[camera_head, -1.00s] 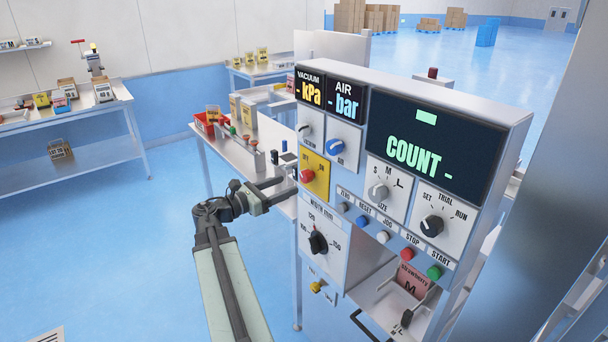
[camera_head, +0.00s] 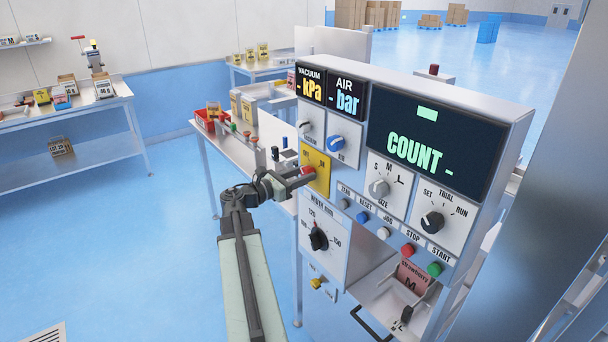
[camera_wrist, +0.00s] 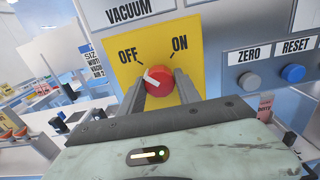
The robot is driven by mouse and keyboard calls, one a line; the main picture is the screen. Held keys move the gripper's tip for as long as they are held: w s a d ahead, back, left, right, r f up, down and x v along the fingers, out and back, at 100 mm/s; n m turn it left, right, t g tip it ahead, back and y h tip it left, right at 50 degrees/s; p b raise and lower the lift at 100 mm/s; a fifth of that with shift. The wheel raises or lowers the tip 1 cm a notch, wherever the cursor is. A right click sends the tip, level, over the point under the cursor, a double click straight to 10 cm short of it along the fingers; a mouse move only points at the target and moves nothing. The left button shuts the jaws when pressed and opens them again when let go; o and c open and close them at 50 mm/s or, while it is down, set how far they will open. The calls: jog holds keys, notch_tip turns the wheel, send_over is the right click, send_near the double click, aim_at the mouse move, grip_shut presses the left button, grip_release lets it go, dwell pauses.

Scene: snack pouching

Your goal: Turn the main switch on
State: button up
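The main switch is a red rotary knob (camera_wrist: 158,87) on a yellow plate (camera_wrist: 122,62) marked OFF and ON, in the wrist view. Its white pointer leans up-left, toward OFF. My gripper (camera_wrist: 160,90) has one finger on each side of the knob, close to its edges. I cannot tell whether the fingers press on it. In the head view my gripper (camera_head: 296,180) reaches the knob from the left and hides part of the plate (camera_head: 317,184).
A vacuum dial (camera_head: 306,128) sits above the plate and a width dial (camera_head: 319,239) below. ZERO (camera_wrist: 249,81) and RESET (camera_wrist: 292,73) buttons lie to the right. The COUNT display (camera_head: 427,150) shows a dash. A table with red bins (camera_head: 205,122) stands behind.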

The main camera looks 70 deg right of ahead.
jog(key=c, duration=0.5)
jog(key=shift+d, duration=0.4)
grip_shut()
jog(key=shift+a, duration=0.3)
jog(key=shift+s+a+f+m, duration=0.1)
jog(key=shift+m, duration=4.45)
jog(key=shift+a+f+m, duration=0.1)
jog(key=shift+m, duration=4.45)
jog(key=shift+r, duration=0.1)
